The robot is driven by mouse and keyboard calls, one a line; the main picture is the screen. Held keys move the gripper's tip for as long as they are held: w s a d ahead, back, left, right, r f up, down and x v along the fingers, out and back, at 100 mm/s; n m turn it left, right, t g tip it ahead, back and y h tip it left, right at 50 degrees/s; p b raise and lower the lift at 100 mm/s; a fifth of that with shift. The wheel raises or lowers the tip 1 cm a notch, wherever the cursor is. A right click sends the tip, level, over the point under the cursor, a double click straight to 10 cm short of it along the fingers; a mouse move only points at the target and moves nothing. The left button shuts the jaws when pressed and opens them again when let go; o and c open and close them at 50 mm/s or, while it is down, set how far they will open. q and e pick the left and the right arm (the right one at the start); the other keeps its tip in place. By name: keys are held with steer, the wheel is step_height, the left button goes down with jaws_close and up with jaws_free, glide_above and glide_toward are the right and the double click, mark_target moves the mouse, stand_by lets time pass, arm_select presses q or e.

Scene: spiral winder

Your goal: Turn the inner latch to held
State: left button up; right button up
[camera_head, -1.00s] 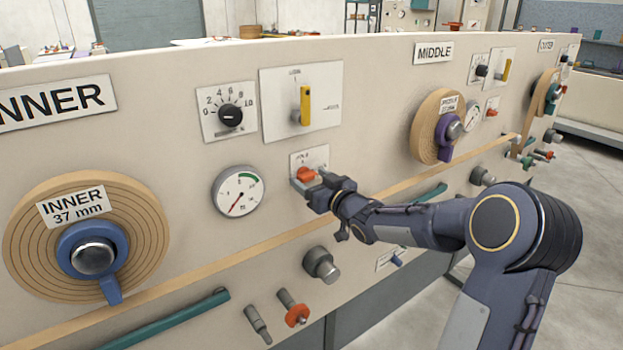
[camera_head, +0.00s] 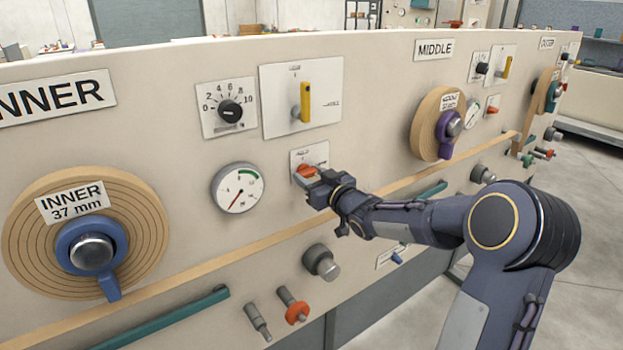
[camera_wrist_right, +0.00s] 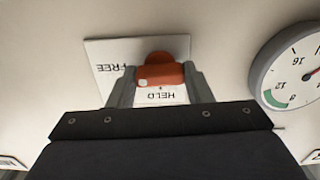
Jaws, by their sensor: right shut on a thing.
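The inner latch (camera_head: 306,171) is a small orange knob on a white plate (camera_head: 318,156) on the panel, right of the round gauge. In the right wrist view the latch (camera_wrist_right: 160,75) sits between the two grey fingers of my right gripper (camera_wrist_right: 161,86), which is shut on it. That view is upside down: FREE reads at the left of the plate and HELD just below the knob. A pale mark shows at the knob's left end; I cannot tell the exact pointing. In the head view my right gripper (camera_head: 314,182) partly covers the latch. My left gripper is out of view.
Above the latch is a yellow lever (camera_head: 305,101) on its plate. A gauge (camera_head: 238,188) is at left, with the wooden INNER spool (camera_head: 140,210) farther left. A grey knob (camera_head: 320,262) and a red-collared peg (camera_head: 295,305) stick out below.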

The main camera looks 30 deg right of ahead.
steer(key=shift+f+n+b, duration=0.2)
steer(key=shift+n+b, duration=0.4)
steer(key=shift+b, duration=0.1)
steer(key=n+b, duration=0.3)
steer(key=shift+n, duration=0.3)
steer(key=n+b, duration=0.2)
steer(key=shift+n, duration=0.3)
steer(key=n+b, duration=0.3)
steer(key=n, duration=0.2)
steer(key=shift+r+n+b, duration=0.1)
steer(key=shift+n+b, duration=1.1)
steer(key=shift+n, duration=1.3)
steer(key=o, duration=1)
steer(key=shift+r, duration=0.1)
